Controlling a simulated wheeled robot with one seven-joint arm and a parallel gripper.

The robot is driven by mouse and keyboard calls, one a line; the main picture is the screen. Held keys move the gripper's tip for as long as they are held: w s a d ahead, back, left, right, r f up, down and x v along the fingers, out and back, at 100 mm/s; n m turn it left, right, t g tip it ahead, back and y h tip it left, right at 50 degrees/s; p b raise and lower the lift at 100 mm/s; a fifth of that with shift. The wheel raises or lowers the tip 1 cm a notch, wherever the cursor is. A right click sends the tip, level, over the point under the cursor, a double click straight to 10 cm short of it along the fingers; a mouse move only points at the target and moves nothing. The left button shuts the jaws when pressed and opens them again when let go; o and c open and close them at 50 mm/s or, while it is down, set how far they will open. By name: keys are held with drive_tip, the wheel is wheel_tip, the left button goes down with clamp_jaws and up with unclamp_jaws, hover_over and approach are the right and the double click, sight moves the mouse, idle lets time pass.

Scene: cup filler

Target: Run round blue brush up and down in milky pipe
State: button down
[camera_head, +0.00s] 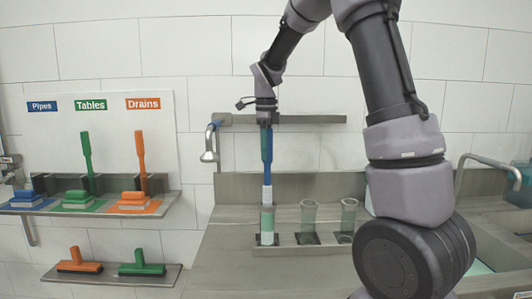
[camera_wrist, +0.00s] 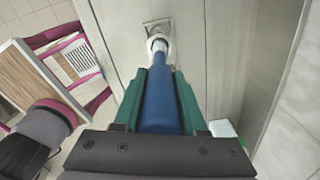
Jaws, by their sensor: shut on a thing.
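My gripper (camera_head: 266,152) points straight down and is shut on the blue brush (camera_head: 267,170). The brush is upright, with its white head at the bottom. In the wrist view the blue handle (camera_wrist: 160,105) lies between my green fingers (camera_wrist: 160,88), with the white head (camera_wrist: 157,46) beyond. The milky pipe (camera_head: 267,228) is the leftmost of three upright pipes on the counter. The brush is in line above it, its white head at the pipe's mouth. I cannot tell how far the head reaches inside.
Two clearer pipes, a middle one (camera_head: 308,217) and a right one (camera_head: 348,217), stand close to the right. A tap (camera_head: 209,150) is at the left. A wall rail (camera_head: 320,119) runs behind my wrist. Green and orange brushes sit on the left shelf (camera_head: 165,202). The front counter (camera_head: 225,265) is clear.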

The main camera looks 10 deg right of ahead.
drive_tip(key=shift+f, duration=0.1)
drive_tip(key=shift+f, duration=4.15)
drive_tip(key=shift+r, duration=4.3)
wheel_tip(320, 180, up, 8)
hover_over(266, 186)
drive_tip(key=w, duration=0.1)
drive_tip(key=shift+d, duration=0.1)
